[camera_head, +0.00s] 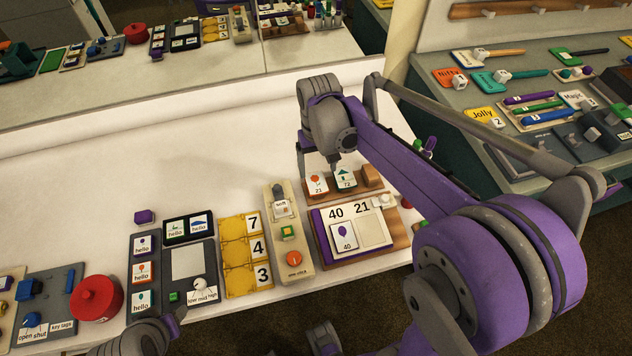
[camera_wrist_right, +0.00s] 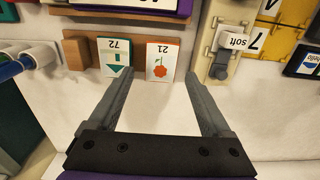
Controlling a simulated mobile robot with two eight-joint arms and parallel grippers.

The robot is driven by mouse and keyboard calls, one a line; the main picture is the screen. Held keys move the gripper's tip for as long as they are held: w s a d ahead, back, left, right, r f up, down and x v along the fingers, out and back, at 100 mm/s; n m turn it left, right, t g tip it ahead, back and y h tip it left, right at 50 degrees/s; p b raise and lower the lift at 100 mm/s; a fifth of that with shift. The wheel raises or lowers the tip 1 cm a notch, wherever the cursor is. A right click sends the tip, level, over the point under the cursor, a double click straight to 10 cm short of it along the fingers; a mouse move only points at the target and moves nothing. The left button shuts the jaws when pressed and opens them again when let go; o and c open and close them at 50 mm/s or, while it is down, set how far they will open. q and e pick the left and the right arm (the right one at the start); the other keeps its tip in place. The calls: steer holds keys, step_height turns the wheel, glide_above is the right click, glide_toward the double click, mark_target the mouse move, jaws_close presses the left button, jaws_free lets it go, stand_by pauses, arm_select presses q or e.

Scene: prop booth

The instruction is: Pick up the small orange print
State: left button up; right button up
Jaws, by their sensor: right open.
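The small orange print is a white card with an orange flower and the number 21 (camera_head: 316,183). It stands in a wooden rack (camera_head: 335,194), beside a card with a green picture and the number 72 (camera_head: 345,177). In the right wrist view the orange print (camera_wrist_right: 162,62) lies ahead, between the lines of my right gripper's fingers (camera_wrist_right: 159,74). The fingers are spread and empty. In the head view my right gripper (camera_head: 322,165) is just behind the rack, partly hidden by its wrist. Grey parts of my left arm show at the bottom edge; its jaw opening is unclear.
A purple board numbered 40 and 21 (camera_head: 318,222) stands in front of the rack. A beige panel with an orange knob (camera_head: 303,270) and a yellow number frame (camera_head: 233,275) are to its left. The white table (camera_head: 190,150) behind is mostly clear.

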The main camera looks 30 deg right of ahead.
mark_target(316, 182)
steer(key=shift+w+f, duration=0.2)
steer(key=shift+f, duration=0.5)
steer(key=shift+w+f, duration=0.2)
steer(key=shift+f, duration=1.95)
steer(key=shift+f+b, duration=0.25)
steer(key=shift+b, duration=0.1)
